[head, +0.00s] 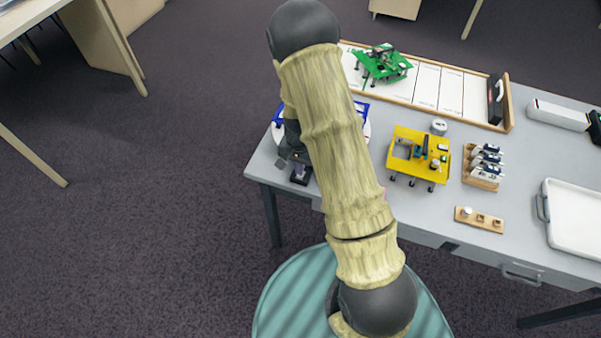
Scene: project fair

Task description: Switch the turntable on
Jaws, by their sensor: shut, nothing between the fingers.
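The turntable, which looks like a blue base with a white round plate (367,130), is at the left end of the grey table. My arm crosses in front and hides most of it; only blue corners and a slice of the plate show. My gripper (289,159) is dark grey, shut and empty, at the near left side of the turntable, close to the table's left edge. A small dark block (301,175) shows just below it; I cannot tell whether it is a switch or whether the gripper touches it. No on or off mark can be read.
A yellow stand (432,166), a wooden rack (482,181) of several small items and a small wooden strip (480,219) sit right of my arm. A white tray (577,222) is far right. Behind, a wooden-framed board (425,86) carries a green stand (384,64).

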